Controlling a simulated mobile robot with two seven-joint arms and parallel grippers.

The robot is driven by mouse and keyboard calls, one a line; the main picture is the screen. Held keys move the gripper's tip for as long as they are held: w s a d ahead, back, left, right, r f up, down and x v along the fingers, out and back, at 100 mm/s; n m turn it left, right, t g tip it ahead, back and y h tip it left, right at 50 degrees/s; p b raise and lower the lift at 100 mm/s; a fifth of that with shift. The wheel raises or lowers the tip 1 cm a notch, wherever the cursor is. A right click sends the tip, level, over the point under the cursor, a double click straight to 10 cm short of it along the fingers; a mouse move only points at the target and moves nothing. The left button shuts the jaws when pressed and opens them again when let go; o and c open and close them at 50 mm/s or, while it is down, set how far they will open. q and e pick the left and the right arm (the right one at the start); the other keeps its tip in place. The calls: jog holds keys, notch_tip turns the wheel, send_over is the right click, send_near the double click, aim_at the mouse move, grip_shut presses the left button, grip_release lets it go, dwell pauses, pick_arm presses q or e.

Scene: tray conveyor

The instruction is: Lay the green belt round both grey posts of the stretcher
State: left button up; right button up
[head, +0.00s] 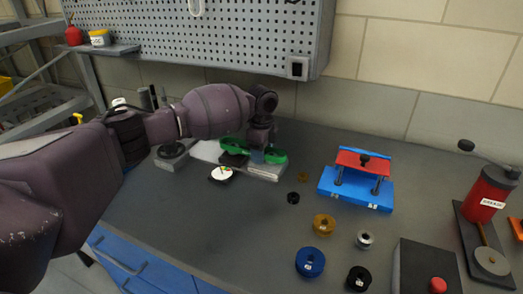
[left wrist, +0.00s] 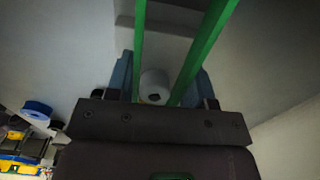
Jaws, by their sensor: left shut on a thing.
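The green belt (head: 277,157) stretches at the back of the bench, over the pale grey base of the stretcher (head: 266,173). My left gripper (head: 258,157) is shut on the belt, above the base. In the left wrist view two strands of the belt (left wrist: 206,45) run away from between my blue fingers (left wrist: 160,85). One grey post (left wrist: 155,86) shows between the strands there. I cannot tell whether the belt sits down round this post. The other post is hidden in the head view by my arm and the belt. My right gripper is out of view.
A blue fixture with a red bar (head: 357,180) stands to the right. Several rollers, such as a blue one (head: 310,262), lie nearer. A pegboard (head: 200,45) hangs behind.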

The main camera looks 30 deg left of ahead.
pick_arm(q)
jog(key=shift+f, duration=0.4)
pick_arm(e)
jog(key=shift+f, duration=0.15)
pick_arm(q)
jog(key=o, duration=1)
jog(key=shift+f, duration=0.1)
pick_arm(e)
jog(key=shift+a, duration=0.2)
pick_arm(q)
notch_tip(320, 180, up, 11)
jog(key=p, duration=0.1)
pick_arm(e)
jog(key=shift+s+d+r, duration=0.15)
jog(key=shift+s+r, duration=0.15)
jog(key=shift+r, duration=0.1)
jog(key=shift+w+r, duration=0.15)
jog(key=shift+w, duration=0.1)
